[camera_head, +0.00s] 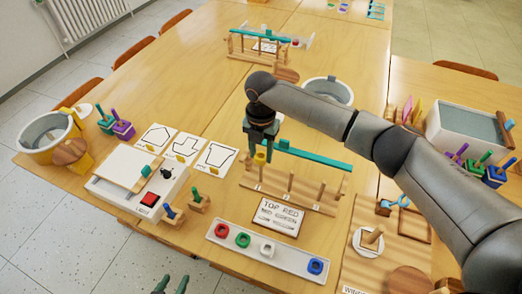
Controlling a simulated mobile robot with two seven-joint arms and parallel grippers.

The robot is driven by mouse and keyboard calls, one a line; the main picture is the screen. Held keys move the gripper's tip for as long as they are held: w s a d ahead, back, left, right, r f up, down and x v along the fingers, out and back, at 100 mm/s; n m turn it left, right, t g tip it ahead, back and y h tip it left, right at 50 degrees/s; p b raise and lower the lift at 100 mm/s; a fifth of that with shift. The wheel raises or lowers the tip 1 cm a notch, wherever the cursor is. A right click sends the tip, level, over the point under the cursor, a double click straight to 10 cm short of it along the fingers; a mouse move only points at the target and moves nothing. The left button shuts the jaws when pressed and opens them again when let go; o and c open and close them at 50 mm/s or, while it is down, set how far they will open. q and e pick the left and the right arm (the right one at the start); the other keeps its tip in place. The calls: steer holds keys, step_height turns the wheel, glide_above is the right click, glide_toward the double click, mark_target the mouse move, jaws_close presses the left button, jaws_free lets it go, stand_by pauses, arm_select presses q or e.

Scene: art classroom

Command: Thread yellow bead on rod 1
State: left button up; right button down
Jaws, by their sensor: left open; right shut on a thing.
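The wooden rod stand (300,201) has several upright rods and number labels along its front, and a teal bar behind them. Rod 1 (261,174) is its leftmost rod. My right gripper (261,149) points down over rod 1 and is shut on the yellow bead (260,157). The bead appears at or just above the rod's top; I cannot tell whether the rod has entered its hole. My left gripper (170,285) is open and empty at the bottom edge, only its fingertips showing.
A white tray (291,266) in front of the stand holds red, green, white and blue beads. A lettered card (278,216) lies between them. A box with a red button (140,184) stands left, a wooden board (370,272) right.

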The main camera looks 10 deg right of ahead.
steer(key=shift+f, duration=1.05)
stand_by(1.7)
stand_by(0.3)
steer(key=shift+c, duration=1.8)
jaws_free()
step_height(320, 180, up, 13)
steer(key=shift+f, duration=0.2)
